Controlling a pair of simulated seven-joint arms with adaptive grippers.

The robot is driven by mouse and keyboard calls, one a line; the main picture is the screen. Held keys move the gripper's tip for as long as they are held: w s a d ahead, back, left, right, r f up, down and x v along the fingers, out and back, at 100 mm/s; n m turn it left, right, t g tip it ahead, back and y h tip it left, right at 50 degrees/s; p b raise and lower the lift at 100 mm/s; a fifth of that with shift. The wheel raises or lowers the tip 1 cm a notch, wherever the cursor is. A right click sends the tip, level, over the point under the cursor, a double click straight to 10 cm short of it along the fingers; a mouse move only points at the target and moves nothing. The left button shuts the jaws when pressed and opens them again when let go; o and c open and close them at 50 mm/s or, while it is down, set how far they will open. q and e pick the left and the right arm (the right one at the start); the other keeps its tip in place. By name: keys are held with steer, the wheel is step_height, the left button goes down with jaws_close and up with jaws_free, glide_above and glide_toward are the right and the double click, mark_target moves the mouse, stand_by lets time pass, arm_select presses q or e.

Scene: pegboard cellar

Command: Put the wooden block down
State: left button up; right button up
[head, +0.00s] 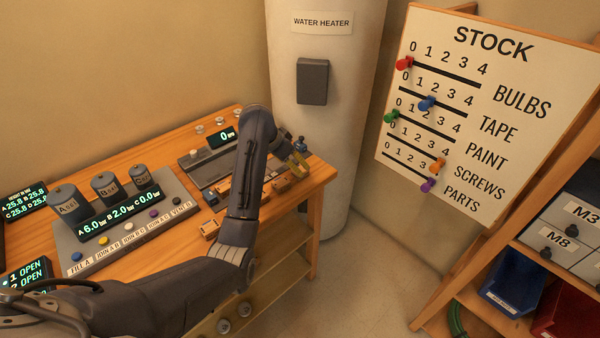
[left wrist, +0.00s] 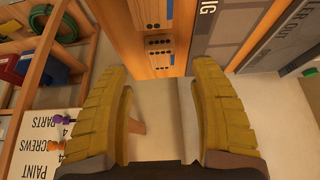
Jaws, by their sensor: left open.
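My left gripper (head: 296,164) is above the right end of the wooden workbench in the head view. In the left wrist view its two yellow fingers (left wrist: 160,100) stand wide apart, with nothing held between them. A small brown wooden block (head: 281,185) sits on the bench just below and left of the gripper in the head view, apart from the fingers. In the left wrist view a wooden piece with dark dots (left wrist: 160,55) shows beyond the fingertips; I cannot tell if it is the same block. My right gripper is in neither view.
The bench (head: 318,178) ends just right of the gripper. A water heater (head: 330,135) stands behind it. A small wooden piece (head: 210,229) lies at the front edge. The stock board (head: 480,110) is at right.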

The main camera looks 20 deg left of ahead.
arm_select(q)
steer(key=shift+x, duration=3.15)
steer(key=shift+w, duration=0.1)
steer(key=shift+r, duration=0.1)
steer(key=shift+c, duration=0.4)
steer(key=c, duration=1.1)
steer(key=shift+r, duration=0.1)
